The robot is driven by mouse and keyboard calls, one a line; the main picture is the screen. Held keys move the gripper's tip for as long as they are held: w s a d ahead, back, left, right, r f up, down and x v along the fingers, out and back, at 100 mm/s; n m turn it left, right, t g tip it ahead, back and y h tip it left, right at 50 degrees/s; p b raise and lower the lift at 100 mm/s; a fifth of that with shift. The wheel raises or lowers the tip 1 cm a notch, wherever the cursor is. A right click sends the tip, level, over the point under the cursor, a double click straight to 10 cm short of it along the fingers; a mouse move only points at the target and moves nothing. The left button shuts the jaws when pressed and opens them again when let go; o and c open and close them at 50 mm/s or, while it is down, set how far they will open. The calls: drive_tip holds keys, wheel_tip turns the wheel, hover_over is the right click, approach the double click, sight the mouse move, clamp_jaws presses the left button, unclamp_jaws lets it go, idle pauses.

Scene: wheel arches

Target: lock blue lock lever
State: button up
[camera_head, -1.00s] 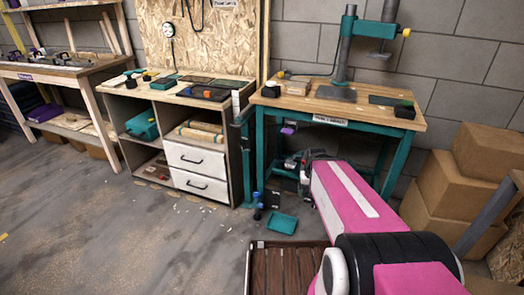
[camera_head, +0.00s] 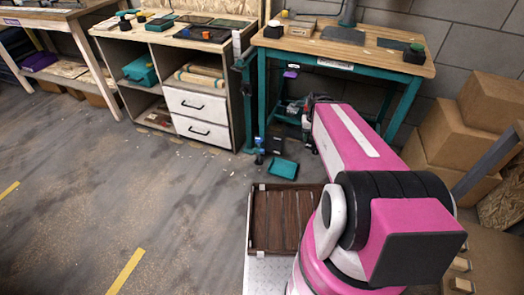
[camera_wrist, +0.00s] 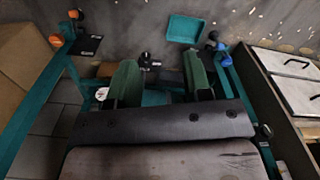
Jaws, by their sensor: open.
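A small blue lever-like part (camera_head: 259,151) stands low at the foot of the teal workbench's left leg in the head view. It also shows in the wrist view as a blue knob or handle (camera_wrist: 213,44) on a teal frame bar, right of the fingers. Whether it is locked I cannot tell. My gripper (camera_wrist: 160,76) shows two green fingers spread apart with nothing seen held between them. It is apart from the blue part. In the head view my pink arm reaches toward the space under the bench, and the gripper is not clear there.
The teal workbench (camera_head: 345,57) has a wooden top. A teal tray (camera_head: 283,168) lies on the floor, also in the wrist view (camera_wrist: 184,28). A drawer cabinet (camera_head: 202,118) stands left, cardboard boxes (camera_head: 470,130) right. The floor at left is clear.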

drive_tip(key=w+f, duration=0.1)
drive_tip(key=w, duration=0.1)
drive_tip(key=w+a+f, duration=0.1)
drive_tip(key=shift+w+a, duration=0.1)
drive_tip(key=shift+w, duration=0.25)
clamp_jaws()
drive_tip(key=w+a+f+m, duration=0.2)
drive_tip(key=w+a+f, duration=0.7)
drive_tip(key=w+f, duration=0.2)
drive_tip(key=w+a+f+m, duration=0.2)
drive_tip(key=w+a+f, duration=0.7)
drive_tip(key=w, duration=0.6)
wheel_tip(320, 180, down, 3)
drive_tip(key=shift+w+a+r+g, duration=0.1)
drive_tip(key=shift+w+a+g, duration=0.05)
drive_tip(key=shift+a+g, duration=0.2)
